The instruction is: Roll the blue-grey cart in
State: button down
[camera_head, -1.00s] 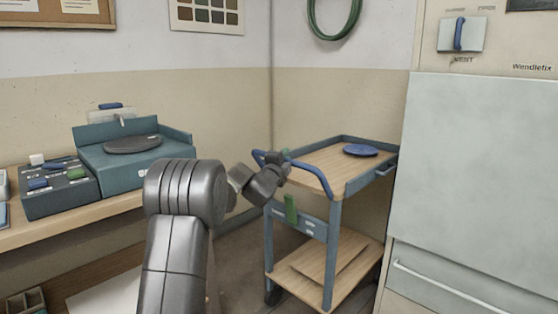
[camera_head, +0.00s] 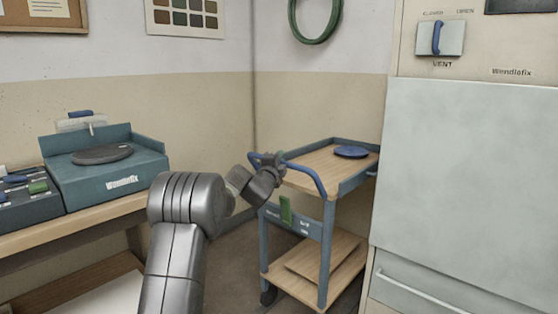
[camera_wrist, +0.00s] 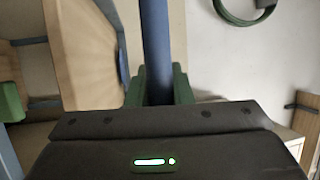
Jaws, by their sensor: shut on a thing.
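The blue-grey cart (camera_head: 327,240) stands in the corner beside the large pale cabinet. It has a wooden top shelf, a wooden lower shelf and a blue push handle (camera_head: 313,173) at its near end. My gripper (camera_head: 272,166) is shut on the left part of this handle. In the wrist view the handle (camera_wrist: 156,40) runs as a blue bar between the green fingers of my gripper (camera_wrist: 158,88). A green tab (camera_head: 286,209) shows on the cart's end panel. A dark caster (camera_head: 268,294) shows below; the other wheels are hidden or out of frame.
A blue round plate (camera_head: 351,152) lies on the cart's top shelf. The large cabinet (camera_head: 470,170) with a vent switch (camera_head: 440,38) is close on the cart's right. A workbench (camera_head: 70,238) with a teal wheel-head machine (camera_head: 107,180) is on the left. Some floor shows between bench and cart.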

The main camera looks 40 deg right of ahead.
jog(key=c, duration=1.6)
grip_release()
jog(key=shift+r, duration=0.2)
jog(key=o, duration=0.3)
jog(key=shift+d+f, duration=0.15)
jog(key=shift+d, duration=0.1)
jog(key=shift+a, duration=0.1)
jog(key=v, duration=1.3)
jog(key=shift+s+a+f, duration=0.15)
jog(key=shift+s+a, duration=0.05)
jog(key=shift+a, duration=0.05)
jog(key=x, duration=1.3)
jog(key=shift+w+d, duration=0.25)
